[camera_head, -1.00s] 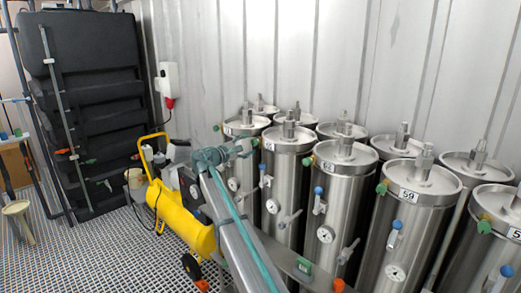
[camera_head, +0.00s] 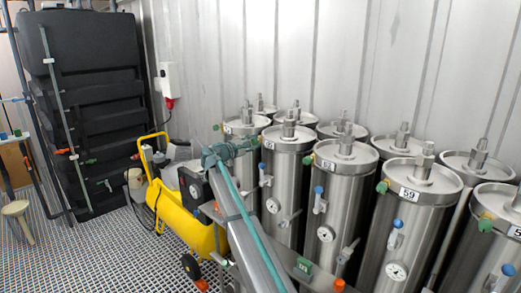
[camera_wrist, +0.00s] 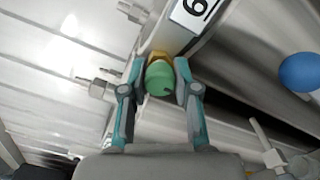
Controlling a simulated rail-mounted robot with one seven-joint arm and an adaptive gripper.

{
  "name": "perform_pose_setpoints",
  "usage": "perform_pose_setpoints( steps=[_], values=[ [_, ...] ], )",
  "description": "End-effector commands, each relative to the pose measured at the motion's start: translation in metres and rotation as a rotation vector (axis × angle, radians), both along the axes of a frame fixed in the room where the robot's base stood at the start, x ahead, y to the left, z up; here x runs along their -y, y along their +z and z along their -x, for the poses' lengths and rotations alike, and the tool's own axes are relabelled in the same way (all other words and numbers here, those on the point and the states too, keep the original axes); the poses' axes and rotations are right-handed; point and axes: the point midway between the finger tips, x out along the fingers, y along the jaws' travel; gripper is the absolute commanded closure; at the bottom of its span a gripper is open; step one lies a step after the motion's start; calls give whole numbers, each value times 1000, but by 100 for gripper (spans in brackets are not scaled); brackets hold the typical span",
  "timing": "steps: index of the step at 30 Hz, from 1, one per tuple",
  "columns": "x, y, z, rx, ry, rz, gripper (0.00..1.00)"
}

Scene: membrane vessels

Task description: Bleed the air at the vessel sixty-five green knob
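In the wrist view, a round green knob (camera_wrist: 158,78) sits on a brass fitting (camera_wrist: 159,56) at the vessel's rim. My gripper (camera_wrist: 160,77) has one finger on each side of this knob, close against it. A white label (camera_wrist: 195,12) above shows one digit, a 6 or 9; the rest is cut off. In the head view, my gripper (camera_head: 250,146) reaches the upper left side of a steel vessel (camera_head: 287,190) in the front row. It hides that vessel's green knob. The vessel's label (camera_head: 268,144) is too small to read surely.
Several similar steel vessels stand close on both sides, with blue handles (camera_head: 318,191), gauges (camera_head: 326,234) and levers. A yellow compressor (camera_head: 180,215) stands on the grating left of my arm. A blue ball-shaped handle (camera_wrist: 300,72) is at the wrist view's right.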

Motion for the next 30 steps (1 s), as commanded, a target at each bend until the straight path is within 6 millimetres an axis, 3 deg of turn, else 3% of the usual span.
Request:
perform_pose_setpoints(
  steps=[11, 30],
  values=[
    [0, 2, 0, -11, 0, 13, 100],
    [0, 1, 0, -226, 0, 260, 100]
  ],
)
